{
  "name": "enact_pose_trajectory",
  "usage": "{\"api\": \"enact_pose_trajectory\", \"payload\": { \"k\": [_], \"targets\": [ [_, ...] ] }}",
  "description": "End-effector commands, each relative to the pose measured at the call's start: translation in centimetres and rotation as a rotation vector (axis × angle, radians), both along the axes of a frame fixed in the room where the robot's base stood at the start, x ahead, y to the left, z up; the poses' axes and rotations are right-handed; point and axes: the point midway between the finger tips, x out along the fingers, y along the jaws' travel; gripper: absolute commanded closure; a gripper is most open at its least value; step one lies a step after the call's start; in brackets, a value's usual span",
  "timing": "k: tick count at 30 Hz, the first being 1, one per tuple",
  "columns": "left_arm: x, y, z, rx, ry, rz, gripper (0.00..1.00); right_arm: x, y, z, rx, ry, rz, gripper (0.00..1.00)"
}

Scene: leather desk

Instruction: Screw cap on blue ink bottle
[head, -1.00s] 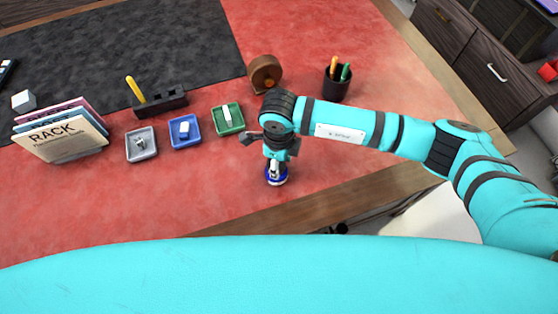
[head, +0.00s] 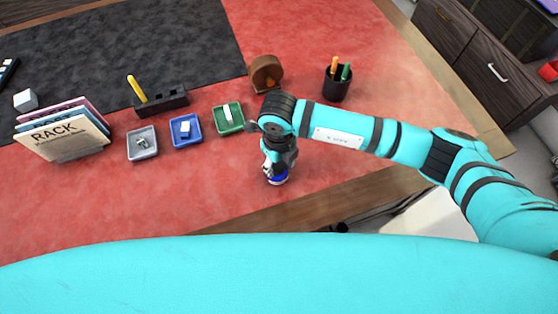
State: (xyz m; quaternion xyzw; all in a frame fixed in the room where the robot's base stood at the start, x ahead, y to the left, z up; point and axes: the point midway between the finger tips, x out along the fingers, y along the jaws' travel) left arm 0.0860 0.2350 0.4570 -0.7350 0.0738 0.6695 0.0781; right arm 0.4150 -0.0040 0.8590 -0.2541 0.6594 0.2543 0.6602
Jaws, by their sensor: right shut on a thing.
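The blue ink bottle (head: 278,179) stands on the red leather desk top, near its front edge. My right gripper (head: 272,170) points straight down over the bottle and is shut at its top. The cap is hidden between the fingers, so I cannot see how it sits on the neck. Only the lower blue part of the bottle shows below the fingers. My left gripper is not in view.
Grey (head: 142,154), blue (head: 199,138) and green (head: 242,126) trays with small items lie to the left. A black pen cup (head: 336,90) and brown round object (head: 265,73) stand behind. A file rack (head: 75,147) is far left. The front-left desk is clear.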

Motion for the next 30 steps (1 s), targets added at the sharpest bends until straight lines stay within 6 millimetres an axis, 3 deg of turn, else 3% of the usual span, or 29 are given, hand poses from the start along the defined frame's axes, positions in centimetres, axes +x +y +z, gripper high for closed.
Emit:
{"api": "enact_pose_trajectory", "payload": {
  "k": [5, 15, 24, 30],
  "targets": [
    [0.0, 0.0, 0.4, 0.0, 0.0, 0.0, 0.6, -0.2, 0.1, -0.1, -0.002, 0.005, -0.185, 0.87],
    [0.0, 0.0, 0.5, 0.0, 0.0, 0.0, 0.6, -0.2, 0.1, -0.1, -0.002, 0.003, -0.226, 0.87],
    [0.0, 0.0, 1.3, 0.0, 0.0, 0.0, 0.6, -0.3, 0.3, -0.1, -0.002, 0.003, -0.541, 0.87],
    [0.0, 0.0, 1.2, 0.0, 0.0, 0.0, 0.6, -0.3, 0.3, -0.1, -0.002, 0.002, -0.554, 0.87]
  ]
}}
